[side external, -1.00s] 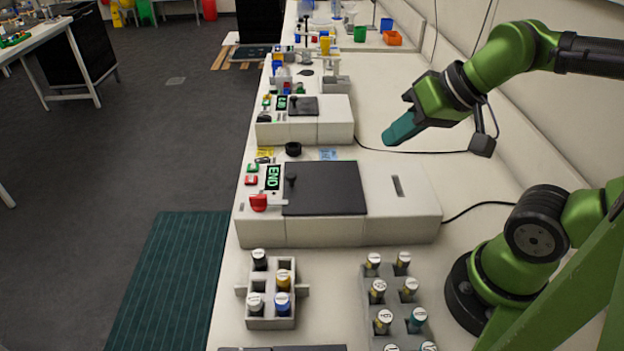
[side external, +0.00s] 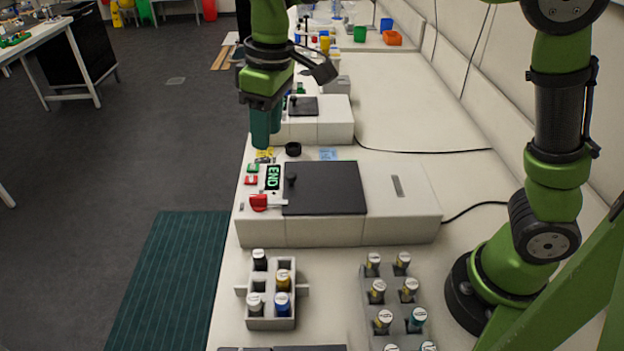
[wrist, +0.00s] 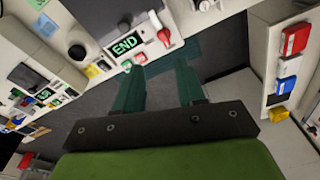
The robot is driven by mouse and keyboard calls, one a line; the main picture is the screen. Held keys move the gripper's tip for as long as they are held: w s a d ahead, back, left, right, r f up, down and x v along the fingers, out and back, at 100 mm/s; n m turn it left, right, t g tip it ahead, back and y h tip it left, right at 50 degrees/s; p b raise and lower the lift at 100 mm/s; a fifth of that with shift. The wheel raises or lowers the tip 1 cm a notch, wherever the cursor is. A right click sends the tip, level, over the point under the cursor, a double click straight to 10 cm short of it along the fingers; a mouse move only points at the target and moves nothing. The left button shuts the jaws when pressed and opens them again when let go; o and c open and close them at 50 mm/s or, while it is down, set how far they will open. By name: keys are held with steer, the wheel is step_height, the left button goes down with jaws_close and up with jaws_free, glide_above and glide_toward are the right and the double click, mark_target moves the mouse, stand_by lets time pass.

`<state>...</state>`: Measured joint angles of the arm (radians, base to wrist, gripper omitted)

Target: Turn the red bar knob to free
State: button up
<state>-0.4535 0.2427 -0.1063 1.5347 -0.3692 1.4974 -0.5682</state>
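The red bar knob (side external: 259,202) sits on the front left of the nearer white shaker (side external: 405,200), beside a white latch piece at the edge of its dark lid (side external: 325,190). The knob also shows in the wrist view (wrist: 164,37), beyond my fingertips. The green END display (side external: 273,177) is just behind the knob. My gripper (side external: 264,143) points down above and behind the display, apart from the shaker. In the wrist view my gripper (wrist: 160,67) has its two teal fingers spread, with nothing between them.
Red (side external: 251,181) and green (side external: 253,168) buttons lie beside the display. A second shaker (side external: 325,125) is behind. Vial racks (side external: 258,322) stand in front. The space above the knob is clear.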

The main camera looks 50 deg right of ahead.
mark_target(258, 196)
steer(key=f+n, duration=0.1)
steer(key=f, duration=0.3)
steer(key=w+a+f+n, duration=0.1)
steer(key=f, duration=0.4)
steer(key=w+a+f+n+g, duration=0.1)
steer(key=f, duration=0.4)
steer(key=shift+a+f+n+h, duration=0.2)
steer(key=shift+n+h, duration=0.1)
steer(key=shift+h, duration=0.1)
jaws_close()
